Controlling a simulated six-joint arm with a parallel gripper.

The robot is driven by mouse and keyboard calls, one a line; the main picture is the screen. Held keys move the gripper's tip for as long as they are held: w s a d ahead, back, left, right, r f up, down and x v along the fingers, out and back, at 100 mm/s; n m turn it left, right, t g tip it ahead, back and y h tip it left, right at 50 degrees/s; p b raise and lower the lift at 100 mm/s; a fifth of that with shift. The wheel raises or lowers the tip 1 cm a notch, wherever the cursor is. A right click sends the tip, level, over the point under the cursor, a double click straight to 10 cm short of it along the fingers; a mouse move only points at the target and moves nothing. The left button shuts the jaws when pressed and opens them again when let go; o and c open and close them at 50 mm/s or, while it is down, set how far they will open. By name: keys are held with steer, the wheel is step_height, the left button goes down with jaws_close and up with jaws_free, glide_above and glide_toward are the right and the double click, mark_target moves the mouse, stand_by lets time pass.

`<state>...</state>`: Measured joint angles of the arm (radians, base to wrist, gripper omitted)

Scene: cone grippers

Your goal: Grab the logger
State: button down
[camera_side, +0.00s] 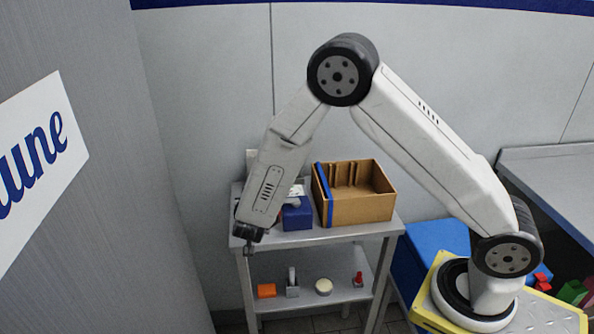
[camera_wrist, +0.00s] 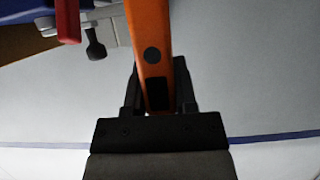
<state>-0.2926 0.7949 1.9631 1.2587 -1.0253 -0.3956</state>
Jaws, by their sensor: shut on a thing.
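My gripper (camera_side: 248,243) is low at the front left corner of the metal table. In the wrist view my gripper (camera_wrist: 157,92) has its two black fingers on either side of a long orange device (camera_wrist: 148,30) and is shut on it. The device carries a dark round spot and a dark rectangle near the fingers; its far end runs out of the picture at the top. It may be the logger, but I read no label. I cannot make out the device in the side view.
A cardboard box (camera_side: 362,210) with a blue strip stands on the tabletop (camera_side: 320,236). A blue block (camera_side: 297,216) with grey and white parts sits left of it. The lower shelf holds an orange block (camera_side: 266,290), a cream disc (camera_side: 323,286) and a red piece (camera_side: 358,279).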

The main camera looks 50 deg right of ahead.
steer(key=s+r, duration=0.6)
steer(key=s, duration=0.5)
steer(key=shift+s+r, duration=0.2)
steer(key=shift+r, duration=0.2)
steer(key=shift+w, duration=0.1)
